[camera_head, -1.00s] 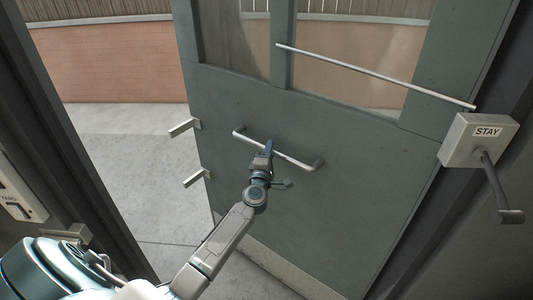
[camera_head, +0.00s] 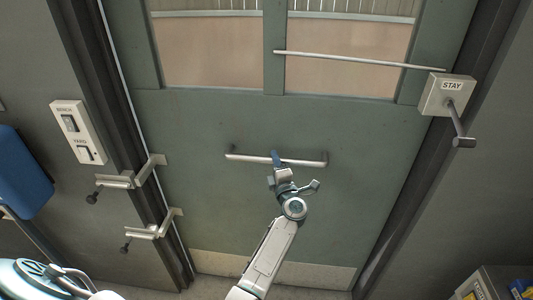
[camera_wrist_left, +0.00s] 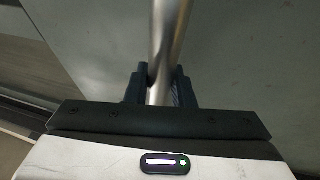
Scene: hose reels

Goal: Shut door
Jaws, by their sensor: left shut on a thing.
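The green door (camera_head: 220,200) with two windows fills the middle of the head view and sits in its dark frame, with only a thin line showing along its left edge. A horizontal bar handle (camera_head: 245,157) is mounted across it. My left gripper (camera_head: 277,162) is shut on this handle near its middle. In the left wrist view the bar (camera_wrist_left: 165,45) runs between the dark fingers (camera_wrist_left: 160,85). Two metal latch brackets (camera_head: 150,172) (camera_head: 160,228) are at the door's left edge, by the frame. My right gripper is not in view.
A box marked STAY (camera_head: 447,95) with a crank sits on the right frame, a thin rod (camera_head: 350,60) reaching from it across the door. A switch panel marked BENCH and YARD (camera_head: 78,132) is on the left wall. A blue object (camera_head: 22,170) is at far left.

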